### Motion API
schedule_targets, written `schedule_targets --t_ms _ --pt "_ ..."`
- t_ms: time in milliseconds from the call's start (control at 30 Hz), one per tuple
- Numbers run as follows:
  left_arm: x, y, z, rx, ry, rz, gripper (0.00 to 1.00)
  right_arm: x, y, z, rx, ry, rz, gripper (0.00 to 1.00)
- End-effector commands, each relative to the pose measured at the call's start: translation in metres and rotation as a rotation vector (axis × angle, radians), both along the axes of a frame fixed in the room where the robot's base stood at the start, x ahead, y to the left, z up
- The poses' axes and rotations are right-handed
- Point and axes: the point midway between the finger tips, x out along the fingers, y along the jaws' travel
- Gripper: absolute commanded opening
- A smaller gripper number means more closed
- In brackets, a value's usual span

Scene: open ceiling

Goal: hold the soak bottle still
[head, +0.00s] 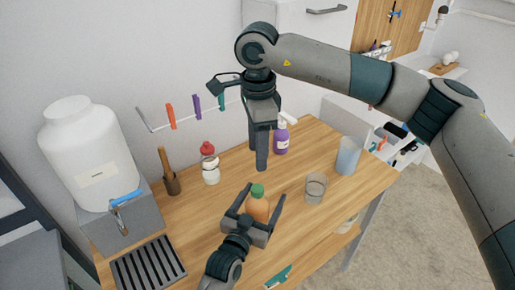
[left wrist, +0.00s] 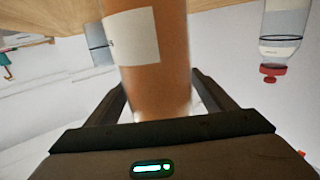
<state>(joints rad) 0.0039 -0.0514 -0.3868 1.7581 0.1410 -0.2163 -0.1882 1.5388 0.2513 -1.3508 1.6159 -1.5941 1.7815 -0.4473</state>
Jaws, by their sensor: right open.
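An orange bottle with a green cap (head: 257,207) stands upright on the wooden table; I cannot read a name on it. My left gripper (head: 265,196) is low at the table, with its fingers spread on either side of this bottle. A gap shows between the bottle and the right-hand finger. In the left wrist view, the orange bottle (left wrist: 160,85) with its pale label stands between the two fingers, and its cap is out of sight. My right gripper (head: 258,158) points down above the table behind the bottle, open and empty.
A purple bottle (head: 281,138), a red-capped white bottle (head: 210,170), a clear glass (head: 315,188) and a taller beaker (head: 348,155) stand around. A large white container (head: 85,150) with a tap is at left, beside a dark drain grate (head: 148,265).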

Motion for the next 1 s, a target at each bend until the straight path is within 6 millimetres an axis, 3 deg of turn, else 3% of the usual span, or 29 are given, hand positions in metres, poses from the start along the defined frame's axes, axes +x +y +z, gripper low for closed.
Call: schedule_targets --t_ms 333,533,1000 --pt "-0.002 0.001 0.0 0.0 -0.001 0.001 0.76 0.0 0.0 -0.001 0.0 0.0 0.0 0.48" --pt "-0.014 0.007 -0.001 -0.001 -0.002 0.001 0.76 0.0 0.0 -0.006 0.0 0.0 0.0 0.48" --pt "-0.093 0.042 -0.004 0.001 0.001 0.0 0.76 0.0 0.0 -0.031 0.0 0.0 0.0 0.48"
